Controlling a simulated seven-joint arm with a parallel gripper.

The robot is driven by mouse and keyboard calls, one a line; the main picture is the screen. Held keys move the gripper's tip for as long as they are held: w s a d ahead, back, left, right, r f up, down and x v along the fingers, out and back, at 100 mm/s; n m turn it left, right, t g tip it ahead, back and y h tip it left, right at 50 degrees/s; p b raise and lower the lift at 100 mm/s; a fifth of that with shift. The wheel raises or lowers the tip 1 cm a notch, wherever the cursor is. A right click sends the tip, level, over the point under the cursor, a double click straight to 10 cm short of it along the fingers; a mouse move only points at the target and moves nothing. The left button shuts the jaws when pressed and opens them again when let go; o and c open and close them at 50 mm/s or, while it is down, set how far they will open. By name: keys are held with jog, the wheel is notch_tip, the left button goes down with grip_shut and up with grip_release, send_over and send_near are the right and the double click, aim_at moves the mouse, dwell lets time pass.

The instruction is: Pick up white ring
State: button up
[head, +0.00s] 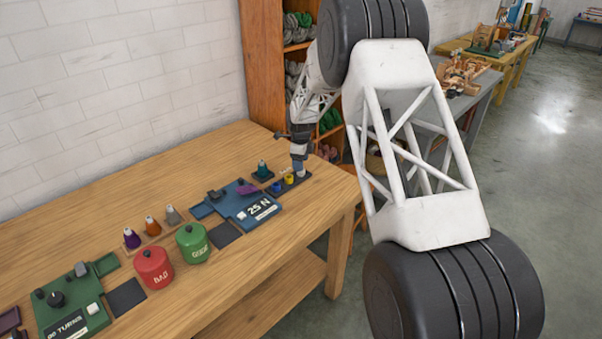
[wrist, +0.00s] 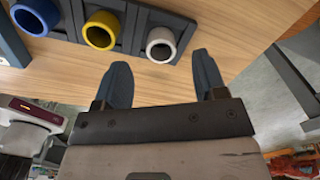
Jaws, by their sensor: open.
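The white ring (wrist: 162,33) sits at the right end of a dark holder (wrist: 128,18) in the wrist view, its dark hole facing the camera. A yellow ring (wrist: 99,42) and a blue ring (wrist: 21,18) sit to its left in the same holder. My gripper (wrist: 160,61) is open and empty, its two dark fingers spread either side of the white ring's line and just short of it in the picture. In the head view my gripper covers the white ring's place, beside the yellow ring (head: 289,178) and blue ring (head: 276,187).
The holder lies near the table's right edge. A wooden shelf (head: 262,70) stands behind.

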jog(key=shift+f, duration=1.75)
jog(key=c, duration=1)
jog(key=shift+r, duration=0.2)
jog(key=shift+r, duration=0.55)
notch_tip(320, 180, up, 2)
jog(key=shift+r, duration=0.1)
jog(key=s+d, duration=0.1)
jog(key=s, duration=0.4)
jog(key=s+d+r, duration=0.1)
jog(key=s, duration=0.4)
jog(key=s+d, duration=0.1)
jog(key=s, duration=0.4)
jog(key=shift+s+r, duration=0.15)
jog(key=shift+s, duration=0.2)
